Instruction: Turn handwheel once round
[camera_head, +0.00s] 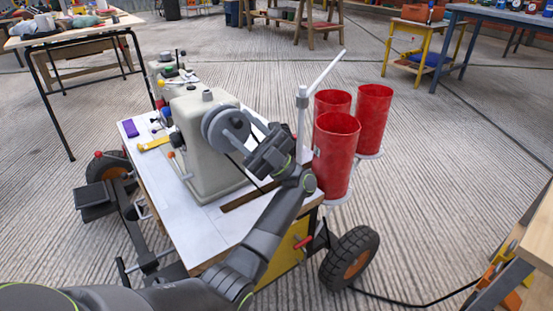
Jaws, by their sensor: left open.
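A grey-beige sewing machine (190,143) stands on the white top of a wheeled cart. Its grey handwheel (216,124) is on the end of the machine that faces my arm. My left arm reaches up from the lower left, and its left gripper (246,136) is open at the right side of the handwheel, with its fingers towards the rim. The gripper hides part of the wheel, and I cannot tell whether the fingers touch it. My right gripper is not in view.
Several red cylinders (335,150) stand on holders at the cart's right side, close to my gripper. A white post with a slanted arm (302,105) rises beside them. The cart top (205,235) is mostly clear in front. Tables stand farther back on the ribbed floor.

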